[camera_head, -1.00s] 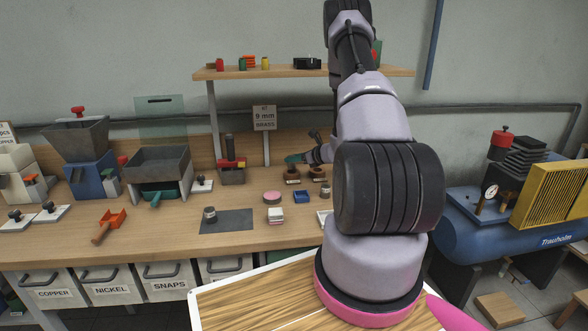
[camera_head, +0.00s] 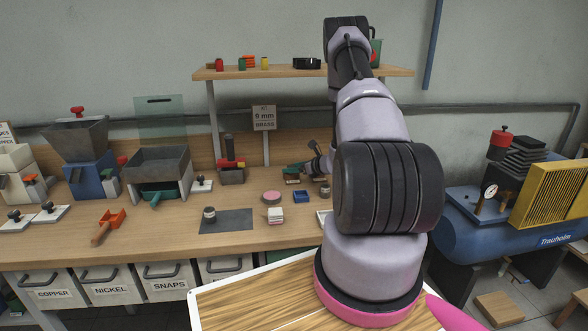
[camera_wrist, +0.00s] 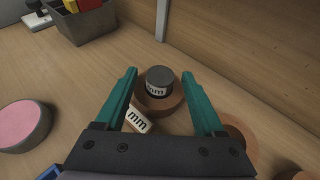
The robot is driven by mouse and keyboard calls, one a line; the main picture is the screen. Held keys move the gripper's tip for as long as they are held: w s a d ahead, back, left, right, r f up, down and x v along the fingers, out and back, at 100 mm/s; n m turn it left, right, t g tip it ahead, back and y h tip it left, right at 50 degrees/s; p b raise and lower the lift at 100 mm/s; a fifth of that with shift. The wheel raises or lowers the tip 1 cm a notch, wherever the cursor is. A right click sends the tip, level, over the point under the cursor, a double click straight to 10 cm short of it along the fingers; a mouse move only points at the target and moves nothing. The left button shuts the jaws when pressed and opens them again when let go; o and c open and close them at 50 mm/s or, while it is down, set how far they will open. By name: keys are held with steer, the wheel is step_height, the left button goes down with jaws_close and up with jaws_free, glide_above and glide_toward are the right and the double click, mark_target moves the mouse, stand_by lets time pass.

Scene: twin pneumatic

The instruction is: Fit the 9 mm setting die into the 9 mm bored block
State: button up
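In the wrist view a dark grey cylindrical die (camera_wrist: 159,77), its label showing only "mm", stands upright in or on a round brown block (camera_wrist: 160,102); I cannot tell how deep. A white "mm" tag (camera_wrist: 138,120) is at that block's near side. My gripper (camera_wrist: 160,74) is open, with one teal finger on each side of the die and visible gaps. A second round brown block (camera_wrist: 240,140) is partly hidden by the right finger. In the head view my gripper (camera_head: 296,168) is low over the bench's back; the blocks there are largely hidden.
A grey cylinder (camera_head: 209,213) stands on the dark mat (camera_head: 232,222). A "9 mm BRASS" sign (camera_head: 264,117) stands behind. The back wall is close.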

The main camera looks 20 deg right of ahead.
steer(key=shift+r, duration=0.1)
steer(key=v, duration=1.2)
steer(key=shift+a+r, duration=0.1)
steer(key=shift+r, duration=0.05)
steer(key=s+a+r+n+g+y, duration=0.2)
steer(key=s+a+r+n+g, duration=0.2)
steer(key=a+r+n, duration=0.5)
steer(key=s+a+r+n+g+y, duration=0.25)
steer(key=a+r+n, duration=0.25)
steer(key=a+r, duration=0.85)
steer(key=s+r+n+h, duration=0.4)
steer(key=s+r+n, duration=0.2)
steer(key=s, duration=0.3)
steer(key=s+r+n+t+h, duration=0.1)
steer(key=s+r+n+h, duration=0.3)
steer(key=s+r+n, duration=0.3)
steer(key=shift+s+a+r, duration=0.35)
steer(key=shift+s+r, duration=0.35)
steer(key=shift+s, duration=1.1)
